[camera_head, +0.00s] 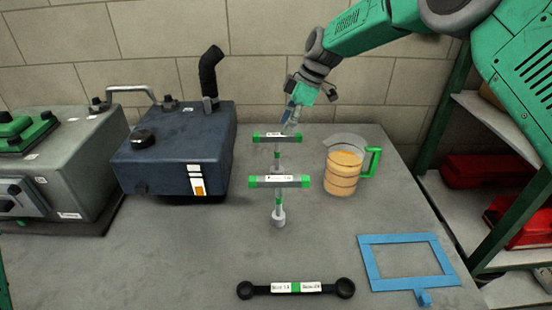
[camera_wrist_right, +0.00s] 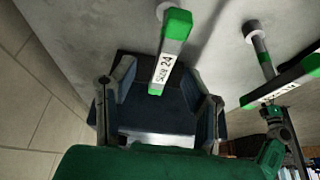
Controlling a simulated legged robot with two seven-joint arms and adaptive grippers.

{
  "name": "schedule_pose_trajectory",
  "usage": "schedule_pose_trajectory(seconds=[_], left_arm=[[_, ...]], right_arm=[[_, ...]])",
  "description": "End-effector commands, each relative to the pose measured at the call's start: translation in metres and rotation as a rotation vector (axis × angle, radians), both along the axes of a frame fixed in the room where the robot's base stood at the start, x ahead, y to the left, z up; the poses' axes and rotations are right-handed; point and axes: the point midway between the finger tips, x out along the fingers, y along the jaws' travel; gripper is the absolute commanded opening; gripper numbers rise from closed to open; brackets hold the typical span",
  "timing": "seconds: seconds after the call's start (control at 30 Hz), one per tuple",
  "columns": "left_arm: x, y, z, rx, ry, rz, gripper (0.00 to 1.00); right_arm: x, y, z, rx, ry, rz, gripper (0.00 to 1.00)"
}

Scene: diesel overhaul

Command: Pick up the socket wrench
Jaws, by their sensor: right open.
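Two T-handled socket wrenches stand upright on the workbench. The rear wrench (camera_head: 268,137) has a grey crossbar with green ends. The front wrench (camera_head: 279,181) looks alike and is nearer to me. My right gripper (camera_head: 290,116) is open and reaches down from above at the rear wrench's crossbar. In the right wrist view, a handle labelled "Size 24" (camera_wrist_right: 171,45) points in between the spread fingers (camera_wrist_right: 158,108), with no clear grip on it. The other wrench handle (camera_wrist_right: 290,78) is to the right, outside the fingers. My left gripper is not visible.
A dark blue tank (camera_head: 172,155) stands left of the wrenches and a grey machine (camera_head: 65,170) further left. A measuring jug (camera_head: 343,170) of amber liquid stands close on the right. A black double-ended wrench (camera_head: 296,288) and a blue frame (camera_head: 365,262) lie in front.

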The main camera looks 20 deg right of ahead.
Motion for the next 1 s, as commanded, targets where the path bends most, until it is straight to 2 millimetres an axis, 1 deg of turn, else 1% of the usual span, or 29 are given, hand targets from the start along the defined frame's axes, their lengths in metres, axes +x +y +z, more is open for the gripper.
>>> schedule_pose_trajectory(seconds=[0.17, 0.33, 0.5, 0.77, 0.9, 1.0], left_arm=[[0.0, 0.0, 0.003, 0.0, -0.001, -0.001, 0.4], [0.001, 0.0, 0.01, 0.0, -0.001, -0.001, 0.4], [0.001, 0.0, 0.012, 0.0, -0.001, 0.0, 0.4], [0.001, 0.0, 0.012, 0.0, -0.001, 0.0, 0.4], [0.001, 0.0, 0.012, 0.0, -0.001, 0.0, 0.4], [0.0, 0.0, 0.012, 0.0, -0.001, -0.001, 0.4]], right_arm=[[0.0, 0.008, -0.009, -0.004, -0.001, 0.001, 0.41], [0.0, 0.022, -0.032, -0.007, 0.002, 0.003, 0.41], [0.003, 0.028, -0.05, -0.006, -0.001, 0.001, 0.41], [0.003, 0.025, -0.053, -0.001, -0.002, 0.0, 0.41], [0.003, 0.024, -0.053, -0.001, -0.002, 0.0, 0.0], [0.003, 0.026, -0.053, -0.003, -0.002, 0.0, 0.0]])
